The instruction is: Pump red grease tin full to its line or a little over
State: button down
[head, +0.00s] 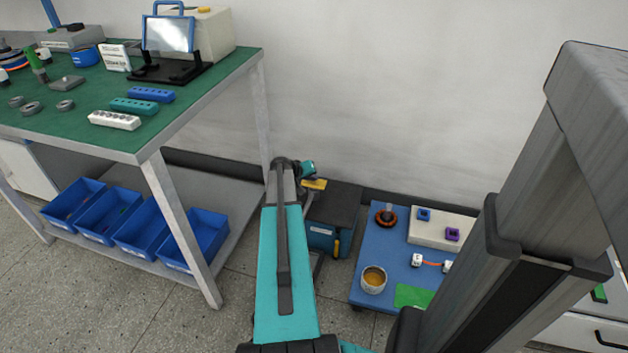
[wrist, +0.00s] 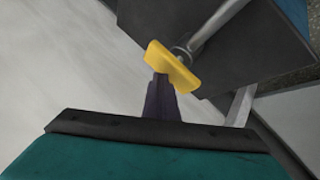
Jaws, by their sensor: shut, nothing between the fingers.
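A yellow handle (head: 314,184) sits above a dark-topped, teal-sided box (head: 322,237) on the floor by the wall. In the wrist view the yellow handle (wrist: 174,66) is a bar on a grey rod. My gripper (wrist: 160,82) is shut and empty, with its tips at the handle's near edge; I cannot tell if they touch it. In the head view my arm hides part of the box. A pale metal tin (head: 374,281) with amber contents stands on the blue trolley (head: 377,248) to the right. I cannot make out a red tin or a fill line.
A green-topped workbench (head: 85,120) stands at left, with blue bins (head: 120,216) on its lower shelf. Bare floor shows between bench and box.

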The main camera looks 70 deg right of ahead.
aim_at(312, 183)
jog(key=shift+f+b, duration=0.45)
jog(key=shift+f, duration=0.3)
dwell(0.9)
jog(key=shift+r, duration=0.2)
jog(key=shift+r+p, duration=0.95)
jog(key=shift+r, duration=0.9)
notch_tip(312, 183, up, 5)
jog(key=shift+p, duration=1.2)
